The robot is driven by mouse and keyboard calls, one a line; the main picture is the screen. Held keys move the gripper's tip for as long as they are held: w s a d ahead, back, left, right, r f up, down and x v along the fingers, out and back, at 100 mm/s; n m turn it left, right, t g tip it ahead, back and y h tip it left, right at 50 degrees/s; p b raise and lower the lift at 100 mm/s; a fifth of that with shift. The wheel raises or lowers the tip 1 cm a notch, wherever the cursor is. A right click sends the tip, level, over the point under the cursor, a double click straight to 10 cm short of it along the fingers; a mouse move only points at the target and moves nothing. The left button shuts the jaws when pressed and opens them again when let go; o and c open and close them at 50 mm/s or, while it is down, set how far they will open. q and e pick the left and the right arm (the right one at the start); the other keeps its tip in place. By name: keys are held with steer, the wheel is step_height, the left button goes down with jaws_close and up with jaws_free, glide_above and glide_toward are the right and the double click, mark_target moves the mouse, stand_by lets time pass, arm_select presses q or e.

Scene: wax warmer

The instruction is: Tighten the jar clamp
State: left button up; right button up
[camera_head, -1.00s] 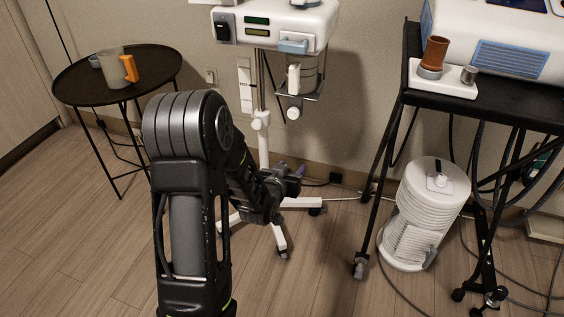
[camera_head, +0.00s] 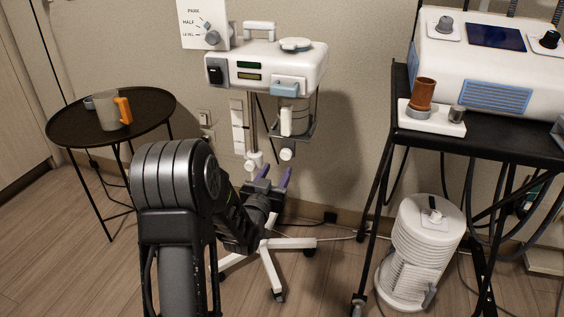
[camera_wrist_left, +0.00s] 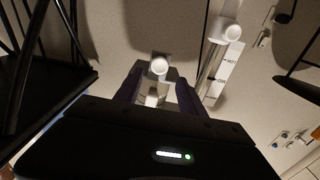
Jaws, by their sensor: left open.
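The glass jar (camera_head: 301,116) hangs under the white warmer head (camera_head: 272,65) in a grey bracket. A round white knob (camera_head: 287,154) sits at the bracket's lower front; I take it for the jar clamp's knob. My left gripper (camera_head: 274,174) is open and empty, just below that knob, with its purple fingers pointing up. In the left wrist view the knob (camera_wrist_left: 159,66) appears between the fingertips (camera_wrist_left: 158,76), with the bracket behind it. I cannot tell whether the fingers touch the knob. My right gripper is out of view.
The stand's pole carries another white knob (camera_head: 255,160), left of the gripper. A round black table (camera_head: 75,125) with a mug (camera_head: 112,113) stands left. A black cart (camera_head: 490,140) and a white cylindrical unit (camera_head: 420,250) stand right. Wall sockets are behind the pole.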

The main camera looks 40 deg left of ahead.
mark_target(285, 156)
arm_select(q)
steer(key=shift+p+x, duration=0.35)
steer(key=shift+x, duration=2.9)
steer(key=shift+w+a+b, duration=0.1)
steer(key=shift+b, duration=0.35)
